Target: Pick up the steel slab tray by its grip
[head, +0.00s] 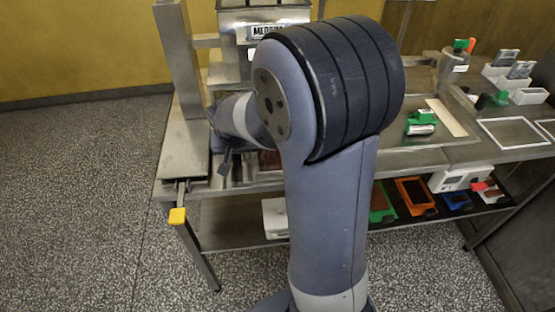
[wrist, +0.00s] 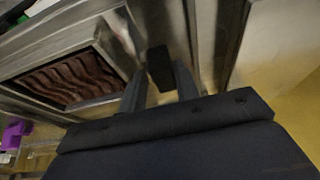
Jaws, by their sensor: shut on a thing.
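The steel slab tray (wrist: 118,45) is in the wrist view, a metal frame around dark brown wavy ridged contents at the left. A dark block, which looks like its grip (wrist: 160,66), stands beside the frame. My gripper (wrist: 159,82) has its two fingers on either side of this block and is shut on it. In the head view my gripper (head: 226,160) is low at the left end of the steel bench, and my arm hides most of the tray. I cannot tell whether the tray is lifted off its support.
A steel column (head: 185,90) stands close left of my gripper. A yellow-tipped lever (head: 177,215) sticks out at the bench's front left corner. A green-handled tool (head: 420,124) and white frames (head: 513,132) lie at the right.

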